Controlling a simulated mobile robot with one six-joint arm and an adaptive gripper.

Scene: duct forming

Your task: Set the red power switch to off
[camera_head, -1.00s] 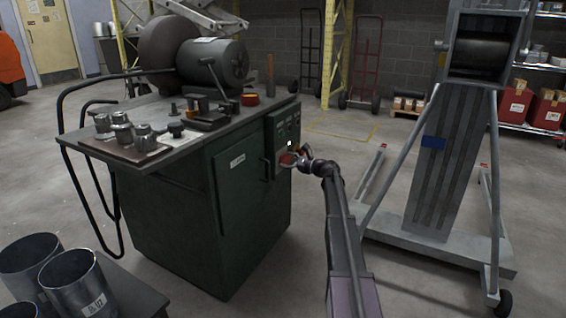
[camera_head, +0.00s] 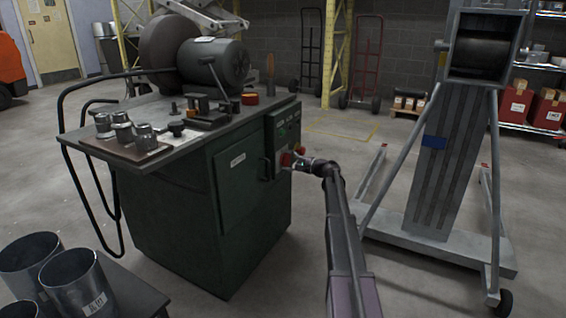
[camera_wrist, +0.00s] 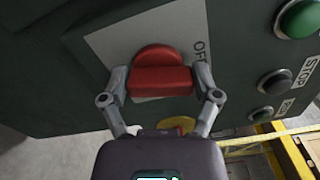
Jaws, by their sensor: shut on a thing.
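The red power switch (camera_wrist: 160,80) is a round red knob with a thick bar handle on a pale plate. In the wrist view the bar lies level across the picture, and the letters "OFF" show beside its right end. My gripper (camera_wrist: 161,83) is shut on the bar, one finger at each end. In the head view the red switch (camera_head: 287,159) shows on the side panel of the green machine (camera_head: 240,215), and my gripper (camera_head: 302,164) reaches it from the right. The fingers partly hide the switch there.
A grey wheeled stand (camera_head: 440,180) is to the right. Metal cylinders (camera_head: 75,283) stand at lower left.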

